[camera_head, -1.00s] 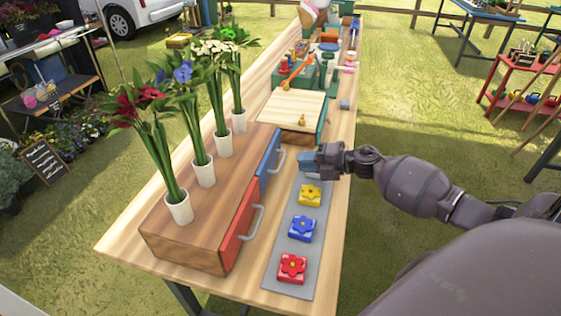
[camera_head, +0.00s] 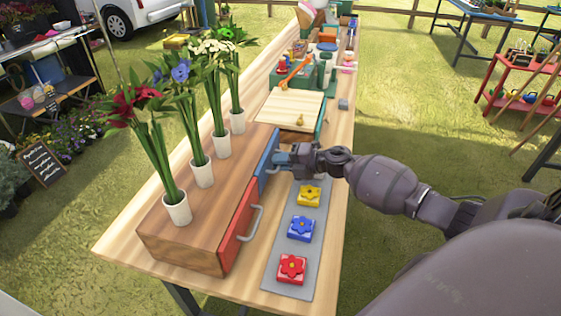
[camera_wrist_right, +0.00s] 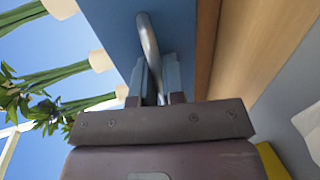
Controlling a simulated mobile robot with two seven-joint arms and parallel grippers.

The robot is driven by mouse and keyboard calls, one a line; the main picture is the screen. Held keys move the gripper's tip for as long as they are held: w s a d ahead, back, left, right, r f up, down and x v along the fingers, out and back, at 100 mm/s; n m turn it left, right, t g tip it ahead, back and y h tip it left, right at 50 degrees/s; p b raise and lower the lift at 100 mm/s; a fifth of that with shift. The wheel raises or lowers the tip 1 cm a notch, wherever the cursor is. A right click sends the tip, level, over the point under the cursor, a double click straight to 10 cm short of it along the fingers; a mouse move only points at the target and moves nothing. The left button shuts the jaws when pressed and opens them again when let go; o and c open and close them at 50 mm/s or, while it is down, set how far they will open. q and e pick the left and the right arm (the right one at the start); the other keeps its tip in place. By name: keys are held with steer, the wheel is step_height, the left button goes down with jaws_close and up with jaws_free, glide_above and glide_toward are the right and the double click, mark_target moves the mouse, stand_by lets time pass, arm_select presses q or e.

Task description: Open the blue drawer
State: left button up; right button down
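My right gripper (camera_head: 282,160) is at this handle. In the right wrist view the blue drawer front (camera_wrist_right: 105,25) fills the upper middle, and the handle (camera_wrist_right: 149,45) runs down between the two fingers of my right gripper (camera_wrist_right: 157,80). The fingers look apart, one on each side of the handle; a firm grip does not show. My left gripper is not in view.
The red drawer (camera_head: 238,225) with its own handle is nearer. Several flower vases (camera_head: 177,208) stand on the box. A grey mat (camera_head: 284,262) with flower blocks lies to the right. A wooden board (camera_head: 290,105) lies beyond the box.

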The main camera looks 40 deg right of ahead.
steer(key=f+v, duration=0.1)
steer(key=v, duration=0.3)
steer(key=p+v, duration=0.1)
steer(key=v, duration=0.3)
steer(key=f+v, duration=0.1)
steer(key=v, duration=0.3)
steer(key=shift+s+d+f+p, duration=0.25)
steer(key=shift+s+d+p, duration=0.05)
steer(key=shift+s+d, duration=0.15)
steer(key=c, duration=1.5)
jaws_free()
steer(key=v, duration=1)
steer(key=shift+s+d+r, duration=0.15)
steer(key=shift+s+d, duration=0.1)
steer(key=shift+d, duration=0.05)
